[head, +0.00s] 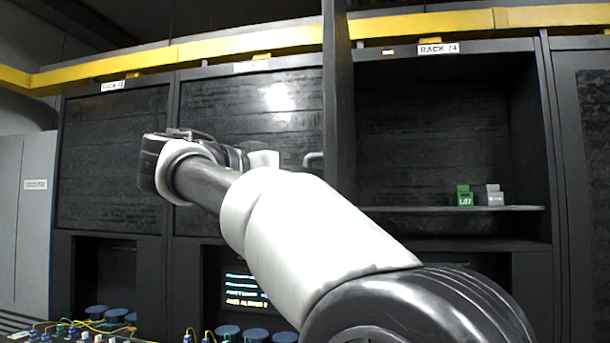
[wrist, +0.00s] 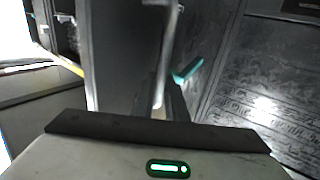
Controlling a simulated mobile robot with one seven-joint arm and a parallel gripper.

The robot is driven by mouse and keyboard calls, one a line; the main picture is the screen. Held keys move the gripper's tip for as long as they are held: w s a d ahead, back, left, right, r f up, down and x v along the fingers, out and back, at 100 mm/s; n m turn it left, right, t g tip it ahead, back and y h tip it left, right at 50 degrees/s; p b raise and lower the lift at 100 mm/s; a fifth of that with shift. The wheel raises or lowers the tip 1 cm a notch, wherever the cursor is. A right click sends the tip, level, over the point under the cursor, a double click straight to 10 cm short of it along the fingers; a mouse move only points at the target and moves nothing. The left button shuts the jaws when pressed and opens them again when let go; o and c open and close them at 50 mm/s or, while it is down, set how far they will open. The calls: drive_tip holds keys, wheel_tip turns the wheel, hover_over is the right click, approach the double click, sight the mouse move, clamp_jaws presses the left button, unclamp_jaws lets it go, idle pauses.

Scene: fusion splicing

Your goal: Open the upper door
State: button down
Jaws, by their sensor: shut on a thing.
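The upper door (head: 338,110) of the rack labelled RACK 74 stands swung out, seen nearly edge-on at the left of its open upper bay. Its handle (head: 313,158) sticks out from the door's left-hand face. In the wrist view the handle (wrist: 167,50) is a pale upright bar in front of the dark door (wrist: 122,60). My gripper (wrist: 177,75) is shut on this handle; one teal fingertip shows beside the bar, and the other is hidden. In the head view my arm extends up and left, with the wrist folded back, and the fingers cannot be seen clearly.
The open bay holds a shelf (head: 400,210) with a green block (head: 464,196) and a grey block (head: 495,196). Closed dark racks stand to the left. A yellow cable duct (head: 270,38) runs above. Blue spools (head: 228,332), cables and a lit screen (head: 243,288) are low in front.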

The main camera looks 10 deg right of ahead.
drive_tip(key=shift+r, duration=0.1)
drive_tip(key=c, duration=2)
unclamp_jaws()
drive_tip(key=shift+d, duration=0.1)
drive_tip(key=shift+c, duration=0.2)
drive_tip(key=p+v, duration=0.1)
drive_tip(key=v, duration=1.6)
drive_tip(key=shift+s+a, duration=0.2)
drive_tip(key=shift+a, duration=0.05)
